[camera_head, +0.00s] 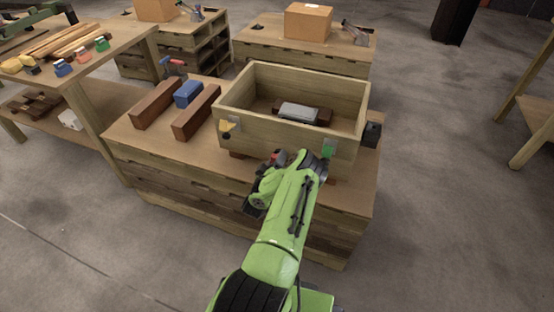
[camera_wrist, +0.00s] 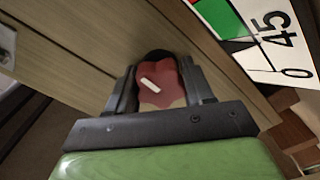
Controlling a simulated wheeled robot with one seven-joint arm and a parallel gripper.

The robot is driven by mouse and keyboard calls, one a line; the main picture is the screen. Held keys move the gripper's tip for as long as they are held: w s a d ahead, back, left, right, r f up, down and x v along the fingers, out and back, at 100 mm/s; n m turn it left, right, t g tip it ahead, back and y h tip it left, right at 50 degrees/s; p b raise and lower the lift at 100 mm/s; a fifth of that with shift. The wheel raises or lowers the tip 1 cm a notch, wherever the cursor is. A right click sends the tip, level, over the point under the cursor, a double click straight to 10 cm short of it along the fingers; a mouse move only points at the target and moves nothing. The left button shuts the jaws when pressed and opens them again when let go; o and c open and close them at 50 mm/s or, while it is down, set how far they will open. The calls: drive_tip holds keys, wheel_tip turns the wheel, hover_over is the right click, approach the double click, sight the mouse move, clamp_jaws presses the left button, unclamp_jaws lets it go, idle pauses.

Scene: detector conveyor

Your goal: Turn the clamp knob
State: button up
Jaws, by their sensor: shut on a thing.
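The clamp knob (camera_wrist: 150,90) is red and lobed, with a white bar mark that lies tilted in the wrist view. It sits at the wooden wall of the crate. My gripper (camera_wrist: 160,78) has one dark finger on each side of the knob and is shut on it. In the head view a small part of the red knob (camera_head: 279,156) shows at the crate's front, beside my green arm. A dial plate (camera_wrist: 268,38) with green and red areas and the figures 45 and 0 is at the upper right of the wrist view.
The open wooden crate (camera_head: 290,130) stands on a pallet-like bench and holds a grey-topped block (camera_head: 299,112). Brown beams (camera_head: 197,112) and a blue block (camera_head: 188,94) lie to its left. A small dark box (camera_head: 372,133) stands at its right.

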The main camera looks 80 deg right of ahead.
drive_tip(key=shift+c, duration=1.1)
drive_tip(key=shift+r+m+p, duration=0.15)
drive_tip(key=shift+m+p, duration=0.15)
drive_tip(key=shift+p, duration=0.25)
drive_tip(key=shift+m+p, duration=0.3)
drive_tip(key=shift+p, duration=0.05)
drive_tip(key=o, duration=1)
drive_tip(key=shift+f, duration=0.2)
